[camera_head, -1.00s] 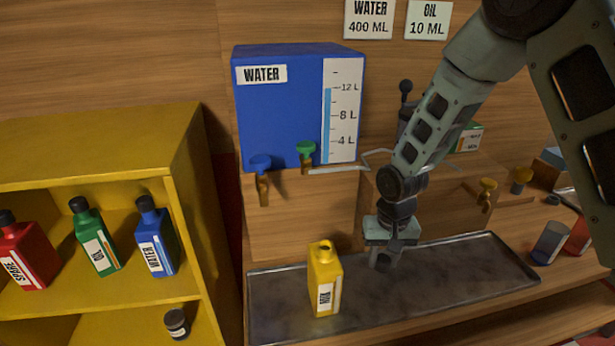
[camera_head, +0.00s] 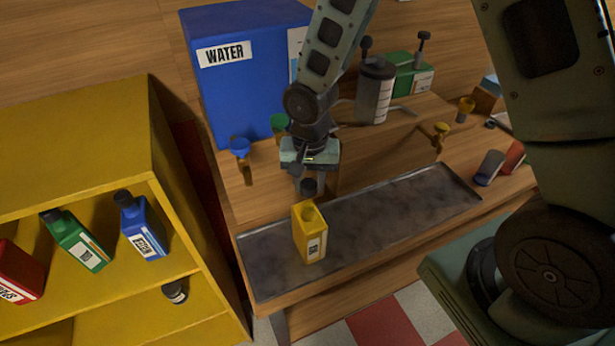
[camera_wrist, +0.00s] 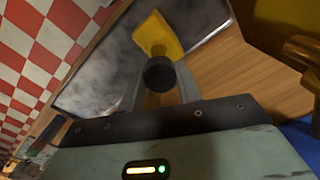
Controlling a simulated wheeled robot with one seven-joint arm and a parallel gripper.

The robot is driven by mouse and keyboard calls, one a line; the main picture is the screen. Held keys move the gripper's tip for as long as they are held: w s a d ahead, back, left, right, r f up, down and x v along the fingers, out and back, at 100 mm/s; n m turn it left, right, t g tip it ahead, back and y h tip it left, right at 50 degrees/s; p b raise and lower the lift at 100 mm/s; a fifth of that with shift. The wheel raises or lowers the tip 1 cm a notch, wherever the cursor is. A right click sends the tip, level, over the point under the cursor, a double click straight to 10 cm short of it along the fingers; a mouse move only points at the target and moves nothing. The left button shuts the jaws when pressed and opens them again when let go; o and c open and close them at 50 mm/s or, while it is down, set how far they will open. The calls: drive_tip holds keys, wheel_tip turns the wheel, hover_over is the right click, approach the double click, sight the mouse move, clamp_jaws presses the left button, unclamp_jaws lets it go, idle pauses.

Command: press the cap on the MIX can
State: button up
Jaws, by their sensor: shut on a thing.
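The yellow MIX can (camera_head: 310,236) stands upright in the metal tray (camera_head: 385,212), with its open neck facing up. My gripper (camera_head: 309,187) is above the can, shut on a black cap (camera_head: 309,186). In the head view the cap is a little above the can's neck and looks apart from it. In the wrist view the cap (camera_wrist: 159,73) sits between my fingertips (camera_wrist: 160,85), and the yellow can (camera_wrist: 160,38) shows beyond it. The cap hides the can's neck there.
A yellow shelf (camera_head: 80,140) with red, green and blue cans stands left. The tray's right half is clear.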

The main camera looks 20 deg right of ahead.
sight(309, 207)
drive_tip(key=shift+f+b, duration=1.9)
drive_tip(key=shift+f, duration=0.65)
drive_tip(key=shift+f+b, duration=0.15)
drive_tip(key=shift+b, duration=0.2)
idle(0.6)
drive_tip(key=o, duration=1.5)
drive_tip(key=shift+r+p, duration=2.7)
drive_tip(key=shift+r, duration=0.85)
drive_tip(key=shift+c, duration=0.3)
clamp_jaws()
